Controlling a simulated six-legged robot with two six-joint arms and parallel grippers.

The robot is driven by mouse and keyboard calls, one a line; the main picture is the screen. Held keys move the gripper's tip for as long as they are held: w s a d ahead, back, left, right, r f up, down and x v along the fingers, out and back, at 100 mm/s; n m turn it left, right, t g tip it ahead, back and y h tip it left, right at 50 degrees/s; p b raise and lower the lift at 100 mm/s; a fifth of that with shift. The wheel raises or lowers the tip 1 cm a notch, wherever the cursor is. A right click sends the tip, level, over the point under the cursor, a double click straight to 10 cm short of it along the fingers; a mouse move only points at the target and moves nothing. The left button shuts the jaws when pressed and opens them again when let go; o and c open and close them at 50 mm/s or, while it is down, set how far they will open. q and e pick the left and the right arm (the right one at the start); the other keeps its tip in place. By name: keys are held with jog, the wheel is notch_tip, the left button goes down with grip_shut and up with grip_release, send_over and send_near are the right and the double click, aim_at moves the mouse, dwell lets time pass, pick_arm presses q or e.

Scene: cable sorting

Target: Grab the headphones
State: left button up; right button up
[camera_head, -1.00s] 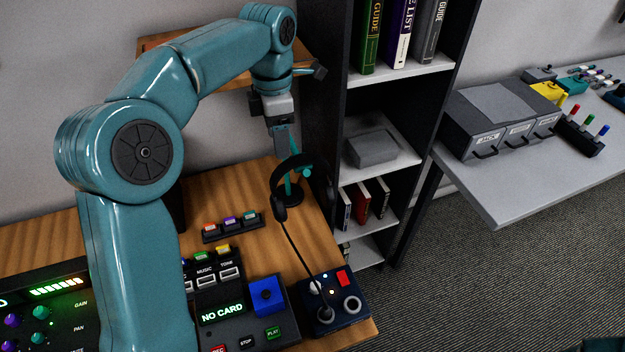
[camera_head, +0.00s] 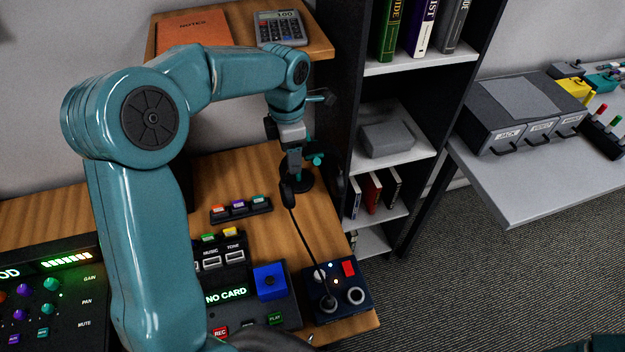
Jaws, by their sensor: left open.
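The black headphones (camera_head: 288,194) hang on a small teal stand (camera_head: 314,160) with a dark round base, near the right edge of the wooden desk. One ear cup shows, and a black cable runs from it down to a dark blue box. My left gripper (camera_head: 294,166) is open and points down over the headband and stand. It covers most of the headband, and I cannot tell whether it touches it.
The dark shelf unit (camera_head: 349,120) stands close on the right. A wooden shelf (camera_head: 318,42) with a notebook and calculator (camera_head: 279,28) is behind my arm. The blue box (camera_head: 337,290), a button strip (camera_head: 240,210) and the player deck (camera_head: 250,312) occupy the front desk.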

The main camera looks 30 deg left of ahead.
pick_arm(q)
notch_tip(320, 180, down, 4)
jog(key=shift+w+f+p, duration=0.1)
jog(key=shift+w+p, duration=0.05)
jog(key=shift+p, duration=0.2)
jog(key=shift+w, duration=0.15)
grip_shut()
